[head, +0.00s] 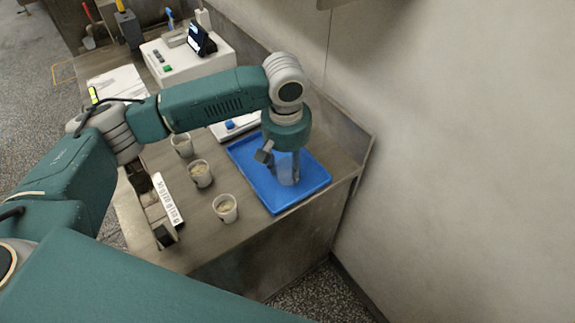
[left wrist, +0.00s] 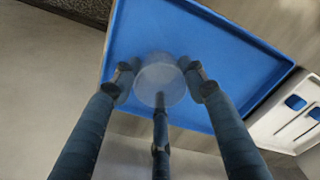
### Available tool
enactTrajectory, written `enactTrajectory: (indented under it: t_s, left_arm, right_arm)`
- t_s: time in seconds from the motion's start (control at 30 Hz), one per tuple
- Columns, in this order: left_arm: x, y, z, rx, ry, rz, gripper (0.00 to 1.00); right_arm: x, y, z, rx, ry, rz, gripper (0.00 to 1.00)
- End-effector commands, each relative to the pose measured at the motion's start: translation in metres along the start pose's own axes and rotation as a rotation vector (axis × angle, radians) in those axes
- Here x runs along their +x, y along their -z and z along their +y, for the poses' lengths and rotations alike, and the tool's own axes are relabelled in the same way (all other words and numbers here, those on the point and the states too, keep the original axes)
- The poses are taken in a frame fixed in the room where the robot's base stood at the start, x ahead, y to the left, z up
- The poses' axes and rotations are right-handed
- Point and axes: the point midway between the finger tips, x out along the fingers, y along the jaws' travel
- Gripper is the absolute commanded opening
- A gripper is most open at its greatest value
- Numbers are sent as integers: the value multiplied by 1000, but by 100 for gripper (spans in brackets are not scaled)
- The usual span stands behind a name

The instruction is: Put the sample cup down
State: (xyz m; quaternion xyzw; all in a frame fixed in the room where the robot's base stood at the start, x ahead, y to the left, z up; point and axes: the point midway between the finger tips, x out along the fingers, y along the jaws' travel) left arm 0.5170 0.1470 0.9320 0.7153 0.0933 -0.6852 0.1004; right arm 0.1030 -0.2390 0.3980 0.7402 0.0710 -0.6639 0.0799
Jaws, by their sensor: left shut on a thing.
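A clear, see-through sample cup (head: 289,172) is between the fingers of my left gripper (head: 283,168), over the blue tray (head: 315,182). The left wrist view shows the cup (left wrist: 160,82) from above, with the three fingers of the left gripper (left wrist: 160,85) closed around it. The blue tray (left wrist: 220,25) is under it. I cannot tell whether the cup's base touches the tray. My right gripper is not in view.
Three pale cups with contents, a back one (head: 182,146), a middle one (head: 201,175) and a front one (head: 226,210), stand left of the tray. A labelled rack (head: 168,203) lies along the bench's left edge. A white device (head: 225,131) is behind the tray. A wall bounds the right.

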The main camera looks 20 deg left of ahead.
Motion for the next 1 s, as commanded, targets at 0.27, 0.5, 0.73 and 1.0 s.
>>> enactTrajectory:
  t_s: [0.27, 0.5, 0.73, 1.0]
  left_arm:
    - [2, 0, 0, 0, 0, -1, 61]
    - [2, 0, 0, 0, 0, -1, 62]
    - [-12, 0, 1, 1, -2, 1, 62]
    - [-68, 1, 2, 1, -3, 3, 62]
  right_arm:
    - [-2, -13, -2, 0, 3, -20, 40]
    - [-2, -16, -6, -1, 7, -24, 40]
    - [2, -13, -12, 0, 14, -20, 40]
    - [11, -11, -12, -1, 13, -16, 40]
